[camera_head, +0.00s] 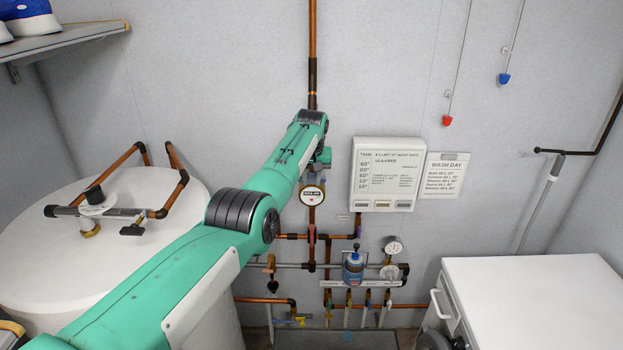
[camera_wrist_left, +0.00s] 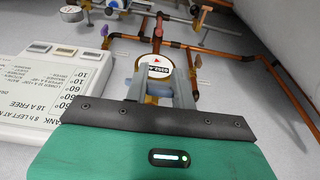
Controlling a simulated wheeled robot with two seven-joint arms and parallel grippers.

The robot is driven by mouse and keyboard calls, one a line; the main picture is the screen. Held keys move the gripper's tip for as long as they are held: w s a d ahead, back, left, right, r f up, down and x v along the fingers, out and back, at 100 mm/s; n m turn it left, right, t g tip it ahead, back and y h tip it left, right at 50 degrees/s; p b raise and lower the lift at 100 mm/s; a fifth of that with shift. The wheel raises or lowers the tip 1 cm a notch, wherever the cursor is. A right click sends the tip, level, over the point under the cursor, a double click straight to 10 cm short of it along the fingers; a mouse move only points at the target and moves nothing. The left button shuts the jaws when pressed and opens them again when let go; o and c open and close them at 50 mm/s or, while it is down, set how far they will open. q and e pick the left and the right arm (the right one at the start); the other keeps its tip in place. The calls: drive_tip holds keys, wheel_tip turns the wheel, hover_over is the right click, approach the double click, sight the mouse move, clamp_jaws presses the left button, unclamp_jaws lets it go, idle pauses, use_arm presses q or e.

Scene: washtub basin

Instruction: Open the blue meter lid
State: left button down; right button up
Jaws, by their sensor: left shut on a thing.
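A round meter with a white dial (camera_head: 312,195) sits on the copper pipe on the back wall. The dial also shows in the left wrist view (camera_wrist_left: 155,68), just beyond the fingers. My left gripper (camera_wrist_left: 160,86) is shut on a blue-grey part at the near side of the dial, which looks like the blue meter lid (camera_wrist_left: 159,90). The fingers hide much of it, and I cannot tell how far it is tilted. In the head view my green left arm covers most of the gripper. My right gripper is not in view.
A white notice box (camera_head: 385,174) hangs close right of the meter. Below are copper pipes, a blue-topped canister (camera_head: 353,262) and a pressure gauge (camera_head: 393,246). A white tank (camera_head: 120,260) stands left, a white cabinet (camera_head: 540,290) right.

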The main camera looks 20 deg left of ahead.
use_arm(q)
drive_tip(key=shift+w+r, duration=0.25)
drive_tip(key=shift+r, duration=0.3)
drive_tip(key=c, duration=1.4)
unclamp_jaws()
drive_tip(key=shift+c, duration=0.2)
drive_tip(key=shift+o, duration=1.4)
drive_tip(key=shift+s, duration=0.1)
drive_tip(key=shift+s+f, duration=0.15)
drive_tip(key=shift+s, duration=0.05)
